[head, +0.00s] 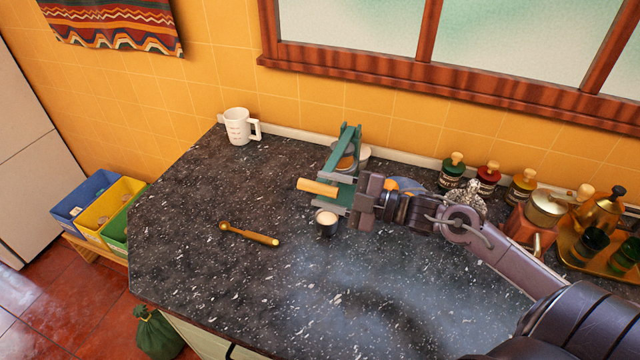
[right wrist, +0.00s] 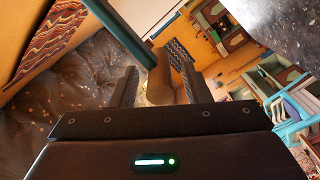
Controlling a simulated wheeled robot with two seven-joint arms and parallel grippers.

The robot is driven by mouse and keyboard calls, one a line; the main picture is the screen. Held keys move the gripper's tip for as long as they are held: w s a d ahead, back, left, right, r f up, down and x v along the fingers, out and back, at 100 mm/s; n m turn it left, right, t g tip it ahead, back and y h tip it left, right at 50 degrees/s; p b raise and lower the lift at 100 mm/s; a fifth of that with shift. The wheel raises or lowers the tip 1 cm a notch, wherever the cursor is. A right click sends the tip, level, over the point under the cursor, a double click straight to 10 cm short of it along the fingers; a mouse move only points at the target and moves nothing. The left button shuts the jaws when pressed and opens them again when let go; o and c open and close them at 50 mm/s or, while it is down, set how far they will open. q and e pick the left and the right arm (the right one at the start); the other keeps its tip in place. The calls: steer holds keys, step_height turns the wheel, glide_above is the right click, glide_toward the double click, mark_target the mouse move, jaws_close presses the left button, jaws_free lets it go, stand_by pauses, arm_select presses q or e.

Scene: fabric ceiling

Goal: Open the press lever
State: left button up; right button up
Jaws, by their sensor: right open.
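The press (head: 347,140) is a teal frame standing near the back wall, just right of the middle of the counter. Its lever ends in a light wooden handle (head: 316,187), which points left. My right gripper (head: 331,194) is in front of the press, with its fingers open on either side of the handle. In the right wrist view the wooden handle (right wrist: 159,80) lies between the two open fingertips (right wrist: 159,85), with gaps visible at its sides. The arm and gripper hide part of the press. My left gripper is not in view.
Bottles (head: 487,180), a grinder (head: 535,218) and a tray (head: 572,250) crowd the right. The front-left counter is clear.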

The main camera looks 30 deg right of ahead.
steer(key=shift+x, duration=0.95)
jaws_close()
